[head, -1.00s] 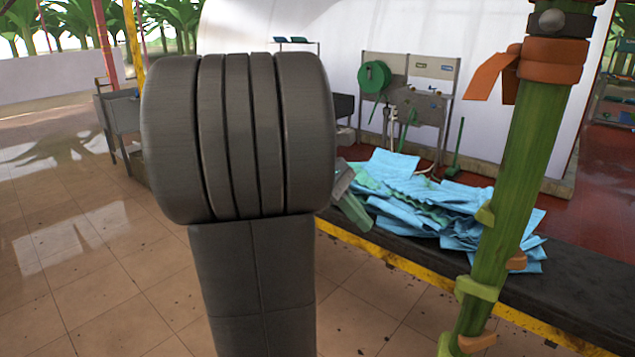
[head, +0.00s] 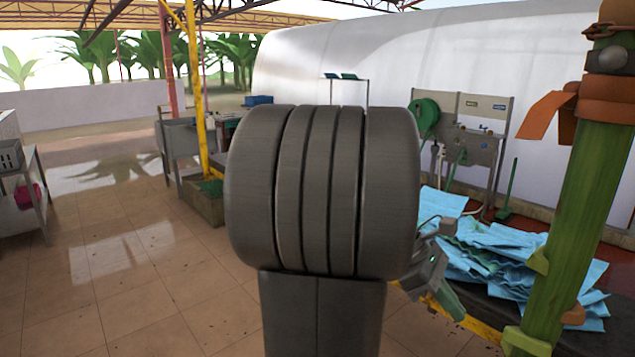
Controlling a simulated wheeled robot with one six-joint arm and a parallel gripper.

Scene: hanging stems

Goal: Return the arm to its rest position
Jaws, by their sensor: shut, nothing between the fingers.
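My arm (head: 322,190) fills the middle of the head view, with a thick dark grey ribbed joint above a grey link. My gripper (head: 452,303) shows in part just right of that joint, grey with a greenish finger end pointing down and right. It is shut with nothing between its fingers. Its other side is hidden behind the arm. It appears in front of the near side of a pile of blue sheets, and I cannot tell how far it is from them.
A thick green hanging stem (head: 585,210) with orange bands stands close at the right. Blue sheets (head: 500,255) lie on a dark, yellow-edged platform behind it. A metal table (head: 40,190) is at far left, a yellow post (head: 196,90) behind. The tiled floor (head: 120,270) at left is clear.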

